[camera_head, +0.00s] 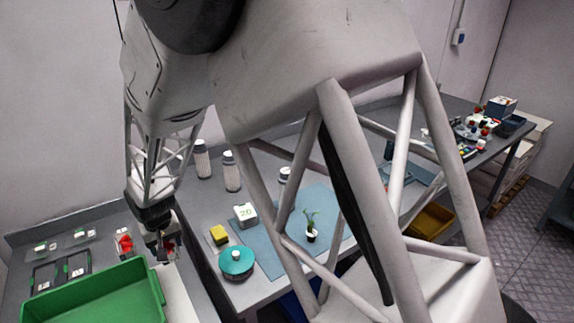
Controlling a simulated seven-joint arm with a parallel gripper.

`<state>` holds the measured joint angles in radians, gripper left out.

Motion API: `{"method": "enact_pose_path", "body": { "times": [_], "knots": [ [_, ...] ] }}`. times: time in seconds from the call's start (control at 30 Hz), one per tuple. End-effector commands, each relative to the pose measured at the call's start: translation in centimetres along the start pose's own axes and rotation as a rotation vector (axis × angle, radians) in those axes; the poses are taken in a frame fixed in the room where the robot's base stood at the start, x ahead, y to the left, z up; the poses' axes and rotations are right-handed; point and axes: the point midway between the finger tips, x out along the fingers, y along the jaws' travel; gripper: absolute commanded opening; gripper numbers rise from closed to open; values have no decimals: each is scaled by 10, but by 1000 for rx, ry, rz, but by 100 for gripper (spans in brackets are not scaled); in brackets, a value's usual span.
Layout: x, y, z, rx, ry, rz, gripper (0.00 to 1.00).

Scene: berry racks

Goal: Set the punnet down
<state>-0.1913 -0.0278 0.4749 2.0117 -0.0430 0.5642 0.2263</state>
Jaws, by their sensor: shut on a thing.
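My gripper (163,246) points down at the left, above the pale strip right of the green crate (95,292). It is shut on a small punnet (171,247). Only some red of the punnet shows between and beside the dark fingers, and the rest is too small to make out. I cannot tell whether its base touches the surface below. Another punnet with red contents (124,243) stands just left of my gripper, behind the crate.
On the bench to the right are a yellow sponge (219,235), a teal round lidded pot (236,262), a white block marked 20 (245,215), white-capped jars (232,172) and a small plant (311,232).

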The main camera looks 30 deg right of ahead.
Motion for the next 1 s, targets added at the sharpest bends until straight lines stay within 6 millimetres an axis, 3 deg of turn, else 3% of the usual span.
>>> {"method": "enact_pose_path", "body": {
  "times": [0.17,0.4,0.53,0.8,1.0],
  "knots": [
    [-46,0,-6,0,6,-1,35],
    [-127,0,-16,-1,4,-1,35],
    [-160,0,-19,-1,4,-1,35],
    [-213,0,-26,0,3,-1,35],
    [-212,19,-46,38,-1,5,35]
  ]
}}
